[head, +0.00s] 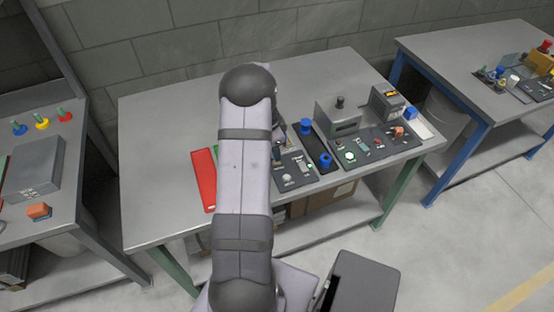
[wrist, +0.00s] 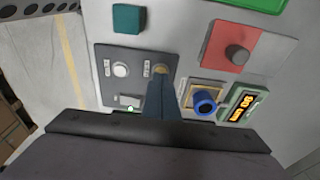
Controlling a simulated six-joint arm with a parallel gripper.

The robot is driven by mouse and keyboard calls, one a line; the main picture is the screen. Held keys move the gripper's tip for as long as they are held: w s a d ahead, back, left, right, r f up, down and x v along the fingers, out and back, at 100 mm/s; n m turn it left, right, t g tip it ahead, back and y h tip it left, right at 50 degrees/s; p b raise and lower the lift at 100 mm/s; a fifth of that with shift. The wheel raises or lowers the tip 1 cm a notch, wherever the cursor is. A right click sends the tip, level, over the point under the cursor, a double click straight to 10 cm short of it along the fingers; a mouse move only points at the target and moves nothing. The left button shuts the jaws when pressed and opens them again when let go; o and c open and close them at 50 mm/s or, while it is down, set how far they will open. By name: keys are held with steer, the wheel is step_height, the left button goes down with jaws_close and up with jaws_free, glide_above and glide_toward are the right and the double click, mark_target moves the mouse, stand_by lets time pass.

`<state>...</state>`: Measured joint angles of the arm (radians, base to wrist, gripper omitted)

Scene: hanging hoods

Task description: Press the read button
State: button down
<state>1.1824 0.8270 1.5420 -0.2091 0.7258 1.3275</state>
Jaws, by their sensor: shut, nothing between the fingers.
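In the wrist view, my gripper (wrist: 161,84) is shut and empty, its fingers reaching over a dark button panel (wrist: 112,54). The tips are at a round brass-coloured button (wrist: 160,70) with small pale labels on each side; I cannot tell whether they touch it. A round white button (wrist: 122,70) with a label sits left of it on the same panel. The labels are too small to read, so I cannot tell which is the read button. The fingers hide part of the panel. In the head view, my arm hides the gripper.
In the wrist view, a red plate with a dark knob (wrist: 236,55), a blue knob (wrist: 205,101) and a green display unit (wrist: 242,105) lie right of the fingers. A teal block (wrist: 127,18) is beyond. In the head view, a grey hood (head: 338,116) stands on the table (head: 165,125).

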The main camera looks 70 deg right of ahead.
step_height(320, 180, up, 6)
steer(key=p, duration=0.3)
steer(key=shift+f, duration=0.2)
steer(key=c, duration=0.6)
jaws_free()
steer(key=shift+o, duration=0.2)
